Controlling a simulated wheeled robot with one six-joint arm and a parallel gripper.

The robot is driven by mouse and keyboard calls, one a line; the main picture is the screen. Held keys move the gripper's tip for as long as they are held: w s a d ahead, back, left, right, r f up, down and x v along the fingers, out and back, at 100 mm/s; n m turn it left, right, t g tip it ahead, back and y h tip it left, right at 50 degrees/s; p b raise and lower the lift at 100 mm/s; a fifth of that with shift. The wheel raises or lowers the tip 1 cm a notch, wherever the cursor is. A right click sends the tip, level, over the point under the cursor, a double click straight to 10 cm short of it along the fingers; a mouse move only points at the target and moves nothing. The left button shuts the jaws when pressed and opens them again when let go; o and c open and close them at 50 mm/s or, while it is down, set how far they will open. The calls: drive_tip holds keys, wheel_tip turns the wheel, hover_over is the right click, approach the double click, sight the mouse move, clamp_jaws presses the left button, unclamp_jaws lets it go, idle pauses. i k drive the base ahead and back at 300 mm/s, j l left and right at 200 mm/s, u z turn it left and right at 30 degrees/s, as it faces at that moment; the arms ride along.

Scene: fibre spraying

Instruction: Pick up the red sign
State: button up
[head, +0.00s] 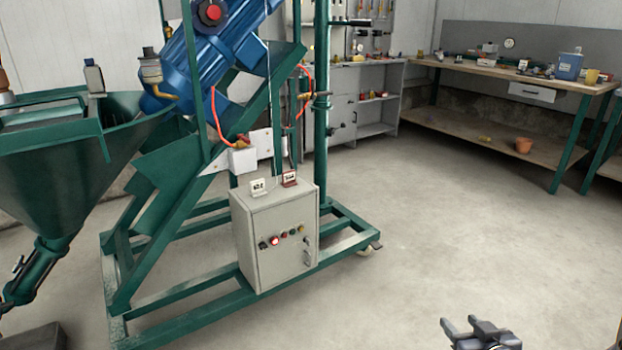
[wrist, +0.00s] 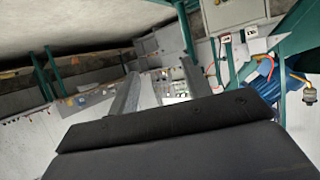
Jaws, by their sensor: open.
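The red sign (head: 289,179) is a small upright plate with a red frame and a pale face, standing on top of the grey control cabinet (head: 272,240). A similar white sign (head: 258,187) stands just left of it. My gripper (head: 461,323) is at the bottom right of the head view, over open floor, well apart from the cabinet. It is open and empty. Its two fingers also show in the wrist view (wrist: 160,88), which is turned over. There the cabinet (wrist: 235,12) is at the top right, with both small signs beneath it, too small to tell apart surely.
A green machine frame (head: 180,290) surrounds the cabinet, with a blue motor (head: 215,60) and orange hoses above. A green hopper (head: 70,160) is at left. A workbench (head: 520,75) and grey shelving (head: 375,105) stand behind. The floor right of the cabinet is clear.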

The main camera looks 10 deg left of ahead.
sight(289, 177)
drive_tip(key=i+j+u, duration=0.35)
drive_tip(key=i, duration=0.35)
drive_tip(key=i+u, duration=0.35)
drive_tip(key=i, duration=0.4)
drive_tip(key=i+l+u, duration=0.1)
drive_tip(key=i+u, duration=0.2)
drive_tip(key=i, duration=0.4)
